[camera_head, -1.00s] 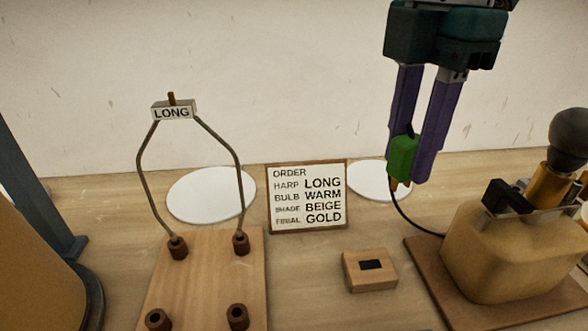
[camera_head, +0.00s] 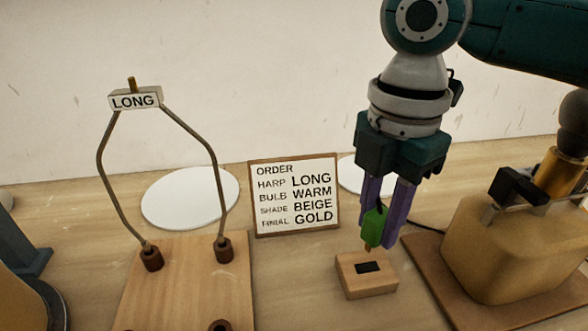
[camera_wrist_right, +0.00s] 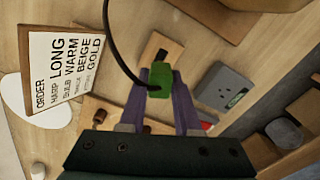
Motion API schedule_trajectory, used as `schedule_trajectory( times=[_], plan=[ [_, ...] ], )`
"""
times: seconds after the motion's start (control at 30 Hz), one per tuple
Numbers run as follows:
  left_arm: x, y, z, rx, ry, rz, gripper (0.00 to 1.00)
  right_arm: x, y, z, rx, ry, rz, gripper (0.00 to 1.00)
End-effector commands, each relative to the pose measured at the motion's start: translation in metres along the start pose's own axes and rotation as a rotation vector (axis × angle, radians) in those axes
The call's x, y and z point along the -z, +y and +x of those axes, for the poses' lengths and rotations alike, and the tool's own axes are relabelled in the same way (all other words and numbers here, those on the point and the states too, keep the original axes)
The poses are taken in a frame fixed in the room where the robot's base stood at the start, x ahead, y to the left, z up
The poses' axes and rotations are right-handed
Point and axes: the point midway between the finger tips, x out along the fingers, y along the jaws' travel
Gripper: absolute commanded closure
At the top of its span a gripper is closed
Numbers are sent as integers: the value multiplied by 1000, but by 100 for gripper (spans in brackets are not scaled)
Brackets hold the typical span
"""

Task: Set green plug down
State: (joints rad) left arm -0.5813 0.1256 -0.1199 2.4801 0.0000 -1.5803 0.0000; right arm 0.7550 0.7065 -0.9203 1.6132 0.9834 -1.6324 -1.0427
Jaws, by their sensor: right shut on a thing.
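My right gripper (camera_head: 377,240) points down, shut on the green plug (camera_head: 372,228). The plug is upright between the purple fingers, its brass prongs pointing down just above the small wooden block (camera_head: 349,284), which has a dark slot in its top. I cannot tell whether the prongs touch the block. In the right wrist view the green plug (camera_wrist_right: 160,92) sits between the fingertips with its black cord (camera_wrist_right: 119,53) running up from it. The block (camera_wrist_right: 172,47) shows partly behind the plug. My left gripper is not seen.
A lamp base (camera_head: 500,250) on a brown board is close on the right. An order sign (camera_head: 295,195) stands left of the block. A wooden board (camera_head: 185,285) with a harp labelled LONG (camera_head: 210,150) is further left. White discs (camera_head: 190,197) lie behind.

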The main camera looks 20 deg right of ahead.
Motion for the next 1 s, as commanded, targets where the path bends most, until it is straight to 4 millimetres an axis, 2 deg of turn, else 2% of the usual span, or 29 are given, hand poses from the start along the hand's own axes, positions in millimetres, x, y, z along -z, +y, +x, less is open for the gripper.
schedule_trajectory(
  times=[0.2, 0.27, 0.53, 0.9, 0.93, 1.0],
  plan=[
    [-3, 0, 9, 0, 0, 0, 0, 0, -1, 35, 3, 0, 2, 100],
    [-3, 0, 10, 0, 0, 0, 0, 0, -1, 40, 2, -1, 0, 100],
    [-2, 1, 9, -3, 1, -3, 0, 0, 0, 40, 1, -1, 0, 100],
    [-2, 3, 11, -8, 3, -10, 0, 0, -1, 51, 2, -1, 0, 100],
    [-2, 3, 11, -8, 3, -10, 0, 0, -1, 51, 1, -1, 0, 66],
    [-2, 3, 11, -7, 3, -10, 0, 0, -1, 51, 1, -1, 0, 58]
  ],
)
